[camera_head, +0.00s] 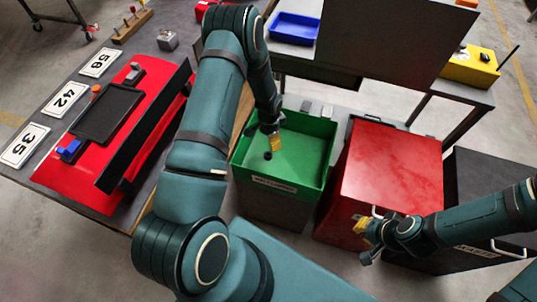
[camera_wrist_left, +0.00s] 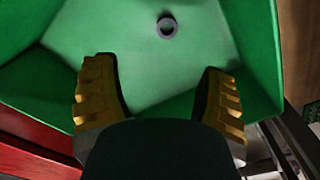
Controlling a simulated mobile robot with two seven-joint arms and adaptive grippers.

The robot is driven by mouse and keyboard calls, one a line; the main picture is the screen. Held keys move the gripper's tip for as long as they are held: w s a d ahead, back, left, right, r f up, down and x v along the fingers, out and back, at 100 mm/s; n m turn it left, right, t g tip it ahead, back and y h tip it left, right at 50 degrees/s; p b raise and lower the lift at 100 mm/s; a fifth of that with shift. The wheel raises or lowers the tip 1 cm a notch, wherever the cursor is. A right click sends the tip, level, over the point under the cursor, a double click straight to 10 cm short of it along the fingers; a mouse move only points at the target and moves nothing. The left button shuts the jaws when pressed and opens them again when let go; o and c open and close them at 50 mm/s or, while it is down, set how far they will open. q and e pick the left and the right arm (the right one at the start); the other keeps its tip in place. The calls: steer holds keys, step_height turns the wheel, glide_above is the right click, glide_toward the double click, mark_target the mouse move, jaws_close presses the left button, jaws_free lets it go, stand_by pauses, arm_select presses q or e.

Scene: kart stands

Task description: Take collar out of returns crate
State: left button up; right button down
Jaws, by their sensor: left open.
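The collar (camera_head: 268,156), a small dark ring, lies on the crate floor. In the left wrist view the collar (camera_wrist_left: 167,27) is beyond the fingertips, apart from them and slightly right of centre. My left gripper (camera_head: 271,137) reaches down over the crate; its yellow fingers (camera_wrist_left: 160,75) are spread and empty. My right gripper (camera_head: 364,238) is at the red cabinet's front, its finger opening unclear.
A red cabinet (camera_head: 392,165) stands right of the crate, with a black one (camera_head: 490,185) beyond it. A table on the left carries a red kart panel (camera_head: 70,185) and number plates (camera_head: 62,97). A dark upright panel (camera_head: 390,40) stands behind the crate.

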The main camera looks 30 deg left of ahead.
mark_target(268, 155)
arm_select(q)
steer(key=f, duration=0.3)
steer(key=f+b, duration=0.1)
steer(key=f, duration=0.1)
steer(key=a+f, duration=0.1)
steer(key=f, duration=0.2)
steer(key=shift+w+f+b, duration=0.2)
steer(key=shift+f+b, duration=0.15)
steer(key=shift+b, duration=0.05)
step_height(268, 155, down, 5)
steer(key=shift+d+f+b, duration=0.1)
steer(key=shift+b, duration=0.6)
jaws_close()
